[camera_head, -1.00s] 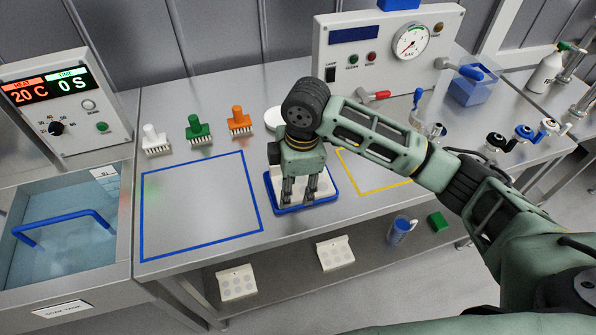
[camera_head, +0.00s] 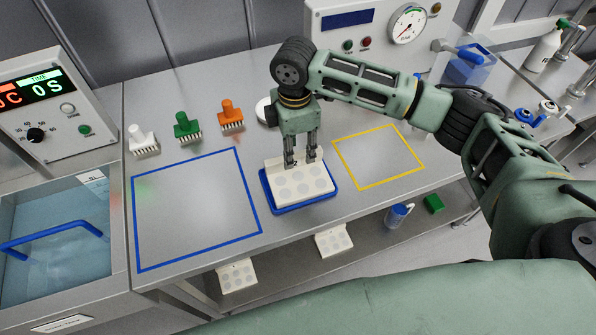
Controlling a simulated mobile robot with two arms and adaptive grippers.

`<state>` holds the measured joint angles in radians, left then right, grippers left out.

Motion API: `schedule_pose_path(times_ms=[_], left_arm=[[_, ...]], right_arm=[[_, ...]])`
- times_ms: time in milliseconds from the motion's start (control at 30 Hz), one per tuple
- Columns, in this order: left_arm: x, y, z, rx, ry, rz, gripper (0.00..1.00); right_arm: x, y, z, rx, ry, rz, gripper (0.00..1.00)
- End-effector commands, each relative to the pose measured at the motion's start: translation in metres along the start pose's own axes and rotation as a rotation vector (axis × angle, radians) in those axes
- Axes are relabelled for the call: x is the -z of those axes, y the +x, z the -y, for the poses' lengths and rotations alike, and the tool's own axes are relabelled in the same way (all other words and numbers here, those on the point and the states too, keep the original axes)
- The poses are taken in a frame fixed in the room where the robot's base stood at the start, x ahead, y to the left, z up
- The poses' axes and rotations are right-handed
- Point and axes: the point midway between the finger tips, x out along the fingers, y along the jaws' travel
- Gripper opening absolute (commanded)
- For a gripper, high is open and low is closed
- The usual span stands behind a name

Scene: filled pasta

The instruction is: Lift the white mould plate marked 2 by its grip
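A white mould plate (camera_head: 303,187) with several round hollows lies in a blue-rimmed tray (camera_head: 308,208) at the middle of the bench. I cannot read a number on it. My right gripper (camera_head: 301,163) points down at the plate's back edge, its two fingers apart. The fingers partly cover the raised back edge, so the grip is not clear and I cannot tell whether they touch it. Two similar white plates, one at the left (camera_head: 237,276) and one at the right (camera_head: 333,240), are on the lower shelf. My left gripper is not in view.
A blue-outlined area (camera_head: 195,210) at left and a yellow-outlined area (camera_head: 378,156) at right are empty. White (camera_head: 143,141), green (camera_head: 187,127) and orange (camera_head: 231,115) brushes stand behind. A water tank (camera_head: 55,235) with a blue handle is at far left.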

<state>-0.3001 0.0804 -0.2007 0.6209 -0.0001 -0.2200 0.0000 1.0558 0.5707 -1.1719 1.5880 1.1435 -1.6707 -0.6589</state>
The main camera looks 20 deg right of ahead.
Motion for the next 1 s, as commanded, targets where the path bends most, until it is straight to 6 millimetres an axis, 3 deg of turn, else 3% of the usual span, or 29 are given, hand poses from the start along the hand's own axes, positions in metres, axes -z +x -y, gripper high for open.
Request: schedule_pose_path(times_ms=[100,167,467,600,900,1000], left_arm=[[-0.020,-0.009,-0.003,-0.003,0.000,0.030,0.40],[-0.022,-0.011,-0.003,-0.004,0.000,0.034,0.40],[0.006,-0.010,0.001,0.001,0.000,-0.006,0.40],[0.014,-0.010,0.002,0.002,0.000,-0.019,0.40],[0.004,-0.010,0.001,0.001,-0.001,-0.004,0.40],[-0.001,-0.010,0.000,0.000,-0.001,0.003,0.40]], right_arm=[[0.004,0.017,0.003,0.003,0.003,0.002,0.39],[0.004,0.024,0.003,0.003,0.001,0.002,0.39],[0.004,0.032,0.002,-0.001,0.000,0.001,0.39],[0.004,0.032,0.003,-0.001,0.000,0.001,0.29],[0.004,0.032,0.002,-0.001,0.000,0.001,0.02],[0.004,0.031,0.002,-0.001,0.000,0.001,0.00]])
